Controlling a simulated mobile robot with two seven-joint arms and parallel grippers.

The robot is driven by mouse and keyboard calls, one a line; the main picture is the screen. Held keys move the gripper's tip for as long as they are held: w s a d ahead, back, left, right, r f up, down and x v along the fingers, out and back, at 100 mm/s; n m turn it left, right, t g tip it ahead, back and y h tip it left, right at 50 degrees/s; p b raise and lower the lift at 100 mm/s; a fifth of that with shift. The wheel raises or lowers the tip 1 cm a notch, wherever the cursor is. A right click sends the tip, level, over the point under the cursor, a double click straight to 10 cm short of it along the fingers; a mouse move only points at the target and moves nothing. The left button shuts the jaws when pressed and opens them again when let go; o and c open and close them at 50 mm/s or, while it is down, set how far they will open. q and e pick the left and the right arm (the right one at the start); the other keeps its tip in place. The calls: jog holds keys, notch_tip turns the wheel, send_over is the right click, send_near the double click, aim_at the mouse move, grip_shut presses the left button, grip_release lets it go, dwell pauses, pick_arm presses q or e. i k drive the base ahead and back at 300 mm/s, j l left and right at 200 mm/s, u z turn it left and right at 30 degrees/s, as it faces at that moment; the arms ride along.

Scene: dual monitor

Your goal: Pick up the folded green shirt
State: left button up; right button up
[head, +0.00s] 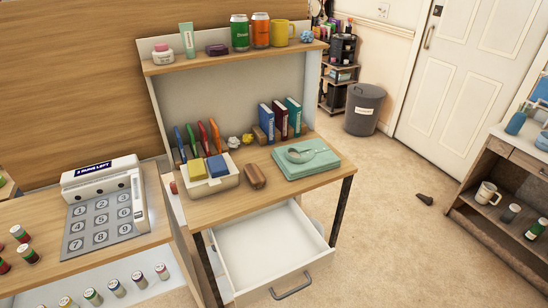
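The folded green shirt (322,162) lies flat on the right part of the wooden desktop, near its front right corner. A grey-green rounded item (299,155) lies on top of the shirt; I cannot tell for sure what it is. Neither of my grippers is in view, and nothing touches the shirt from my side.
The desk's drawer (265,250) stands open and empty below the desktop. Books (280,118) stand behind the shirt. A brown block (254,176) and a white box (212,180) with sponges are to its left. The upper shelf (222,58) holds cans and a mug.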

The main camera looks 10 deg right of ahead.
aim_at(309, 158)
jog(key=i+l+u, duration=0.15)
jog(key=l+u, duration=0.25)
jog(key=i+l+u, duration=0.1)
jog(key=l+u, duration=0.15)
jog(key=u, duration=0.2)
jog(key=l+u, duration=0.35)
jog(key=l, duration=0.55)
jog(key=l+u, duration=0.1)
jog(key=l, duration=1.2)
jog(key=k+l, duration=0.1)
jog(key=l, duration=1.25)
jog(key=i+u, duration=0.05)
